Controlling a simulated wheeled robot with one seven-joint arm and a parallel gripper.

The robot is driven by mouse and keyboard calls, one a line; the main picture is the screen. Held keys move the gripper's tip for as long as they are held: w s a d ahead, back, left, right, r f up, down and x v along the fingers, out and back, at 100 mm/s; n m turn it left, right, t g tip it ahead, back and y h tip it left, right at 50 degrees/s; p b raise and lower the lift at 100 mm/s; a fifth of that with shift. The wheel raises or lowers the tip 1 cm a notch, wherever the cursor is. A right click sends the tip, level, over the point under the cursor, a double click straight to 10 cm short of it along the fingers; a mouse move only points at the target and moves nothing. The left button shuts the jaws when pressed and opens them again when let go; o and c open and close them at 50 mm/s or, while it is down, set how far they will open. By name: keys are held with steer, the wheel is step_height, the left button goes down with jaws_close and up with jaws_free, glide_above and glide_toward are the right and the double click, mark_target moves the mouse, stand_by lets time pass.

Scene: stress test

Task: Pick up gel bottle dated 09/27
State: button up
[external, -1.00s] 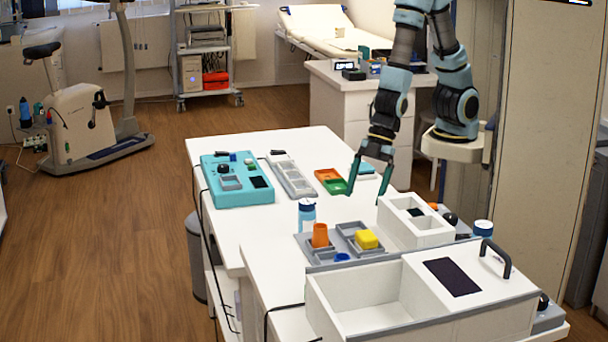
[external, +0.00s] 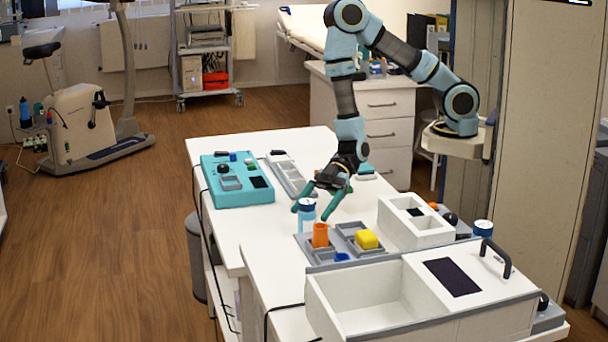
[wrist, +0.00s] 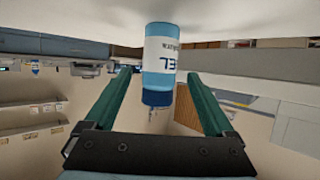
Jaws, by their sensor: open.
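A small bottle (external: 307,222) with a dark blue cap and light blue body stands upright on the white table, left of the orange cup. My gripper (external: 311,213) is open and empty, low over the table just behind the bottle. In the wrist view the bottle lies in line with the gap between the green fingers (wrist: 158,80); I cannot tell whether the tips reach around it.
A grey tray (external: 312,255) with an orange cup (external: 320,235) and a yellow block (external: 367,239) is close on the right. A white box (external: 425,232) stands beyond. A turquoise panel (external: 225,195) is at the left. The table's left front is clear.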

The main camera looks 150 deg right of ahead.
mark_target(302, 221)
steer(key=x, duration=0.1)
steer(key=p+x, duration=0.1)
steer(key=x, duration=0.1)
steer(key=p+x, duration=0.1)
steer(key=shift+w+r, duration=0.25)
steer(key=shift+w, duration=0.2)
steer(key=shift+w+d+f+p, duration=0.1)
steer(key=shift+w+f+p, duration=0.2)
steer(key=shift+w, duration=0.15)
jaws_close()
